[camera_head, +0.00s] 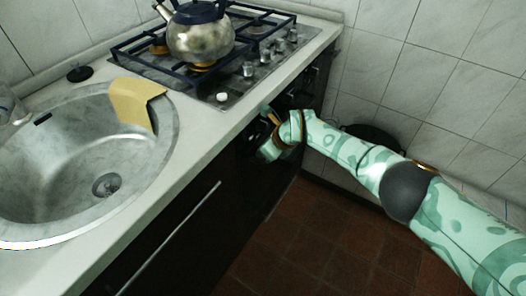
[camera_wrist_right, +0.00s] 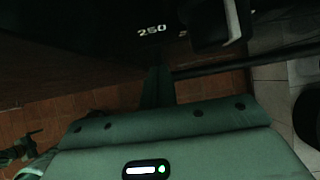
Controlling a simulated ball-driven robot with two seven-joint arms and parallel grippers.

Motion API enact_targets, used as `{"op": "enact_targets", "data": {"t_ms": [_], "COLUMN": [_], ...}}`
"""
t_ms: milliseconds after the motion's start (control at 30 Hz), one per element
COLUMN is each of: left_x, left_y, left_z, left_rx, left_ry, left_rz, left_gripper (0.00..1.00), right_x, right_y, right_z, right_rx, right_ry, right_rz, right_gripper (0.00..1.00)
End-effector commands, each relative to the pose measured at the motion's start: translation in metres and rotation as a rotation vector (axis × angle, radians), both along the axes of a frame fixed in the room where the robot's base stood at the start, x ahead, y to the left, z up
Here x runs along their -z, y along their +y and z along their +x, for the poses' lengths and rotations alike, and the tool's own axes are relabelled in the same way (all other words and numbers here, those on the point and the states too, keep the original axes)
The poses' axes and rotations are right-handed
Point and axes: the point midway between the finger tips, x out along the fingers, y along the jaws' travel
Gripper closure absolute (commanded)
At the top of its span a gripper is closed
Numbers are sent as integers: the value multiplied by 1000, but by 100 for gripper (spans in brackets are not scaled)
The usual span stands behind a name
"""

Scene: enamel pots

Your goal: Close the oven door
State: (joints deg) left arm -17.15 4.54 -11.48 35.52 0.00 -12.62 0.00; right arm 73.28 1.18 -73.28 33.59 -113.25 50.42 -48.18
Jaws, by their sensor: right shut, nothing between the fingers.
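The oven sits under the hob, and its dark front (camera_head: 314,84) is seen at a steep angle in the head view. My right gripper (camera_head: 268,135) is in front of the dark fronts below the counter edge. In the right wrist view its fingers (camera_wrist_right: 157,86) are together and empty, just below a black panel with a white "250" marking (camera_wrist_right: 151,31). A dark bar (camera_wrist_right: 245,62) runs to the right of the fingers. Shadow hides how far the oven door is open and whether I touch it. My left gripper is not in view.
A kettle (camera_head: 200,40) stands on the hob (camera_head: 222,92). A steel sink (camera_head: 60,150) with a yellow cloth (camera_head: 133,101) is on the left. A cabinet handle (camera_head: 170,238) runs along the dark front. A dark round object (camera_head: 375,140) is behind my right arm. Brown floor (camera_head: 310,240) is clear.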

Motion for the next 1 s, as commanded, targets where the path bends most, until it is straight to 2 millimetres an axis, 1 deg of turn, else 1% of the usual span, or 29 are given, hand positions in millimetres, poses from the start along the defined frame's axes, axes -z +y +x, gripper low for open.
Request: {"op": "enact_targets", "data": {"t_ms": [67,133,267,400,500,600,700,1000], "left_x": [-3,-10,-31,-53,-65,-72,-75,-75], "left_y": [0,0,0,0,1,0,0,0], "left_z": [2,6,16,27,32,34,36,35], "left_rx": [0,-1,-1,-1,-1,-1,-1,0], "left_ry": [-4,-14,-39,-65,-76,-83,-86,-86], "left_rz": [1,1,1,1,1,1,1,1], "left_gripper": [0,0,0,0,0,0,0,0], "right_x": [-5,-15,-43,-72,-86,-95,-100,-98], "right_y": [-2,-6,-18,-34,-44,-51,-55,-56], "right_z": [-1,-3,-11,-21,-28,-33,-36,-37], "right_rx": [1,1,0,1,1,-1,-1,-1], "right_ry": [-1,-4,-8,-9,-5,-5,-2,1], "right_rz": [-1,0,-1,-1,-1,-1,0,0], "right_gripper": [100,100,100,100,100,100,100,100]}}
